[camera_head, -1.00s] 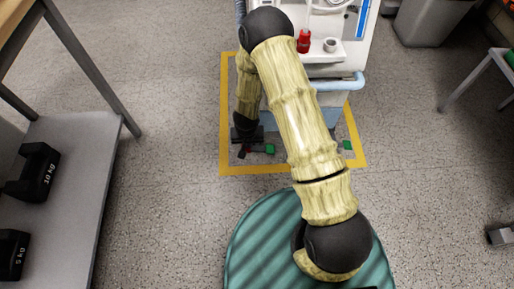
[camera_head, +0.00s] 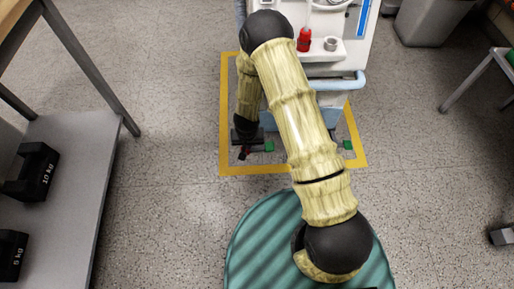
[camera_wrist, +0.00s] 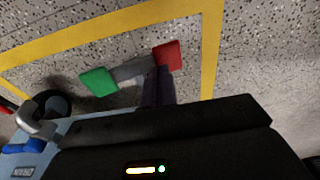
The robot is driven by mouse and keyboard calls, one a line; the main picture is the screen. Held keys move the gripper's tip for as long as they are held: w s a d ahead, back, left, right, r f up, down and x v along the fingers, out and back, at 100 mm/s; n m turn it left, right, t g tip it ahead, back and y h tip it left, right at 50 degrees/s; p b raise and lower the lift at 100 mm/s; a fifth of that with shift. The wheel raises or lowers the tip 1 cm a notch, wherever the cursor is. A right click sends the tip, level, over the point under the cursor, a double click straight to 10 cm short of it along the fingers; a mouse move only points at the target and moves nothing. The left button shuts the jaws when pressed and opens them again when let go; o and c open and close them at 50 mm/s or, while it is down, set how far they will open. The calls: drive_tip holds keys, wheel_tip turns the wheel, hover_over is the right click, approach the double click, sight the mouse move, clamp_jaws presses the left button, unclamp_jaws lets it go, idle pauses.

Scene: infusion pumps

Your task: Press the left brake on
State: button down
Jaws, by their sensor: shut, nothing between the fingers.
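The left brake is a grey pedal bar (camera_wrist: 132,70) low over the floor, with a green pad (camera_wrist: 99,82) on one end and a red pad (camera_wrist: 168,56) on the other. In the head view its green pad (camera_head: 269,145) shows just right of my gripper (camera_head: 245,147), with some red at the fingertips. In the wrist view my shut, empty gripper (camera_wrist: 158,80) has its dark fingertips at the red end of the bar, overlapping it in the picture. I cannot tell for certain whether they touch. My black gripper body hides much of the pump cart's base.
A second green pad (camera_head: 347,145) shows at the cart's right. The white and blue cart (camera_head: 345,97) stands within a yellow floor frame (camera_head: 255,170). A grey shelf with dumbbells (camera_head: 40,170) is at left. Floor between shelf and frame is clear.

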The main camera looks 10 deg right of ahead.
wheel_tip(320, 180, up, 7)
drive_tip(key=p, duration=0.7)
idle(0.3)
idle(0.6)
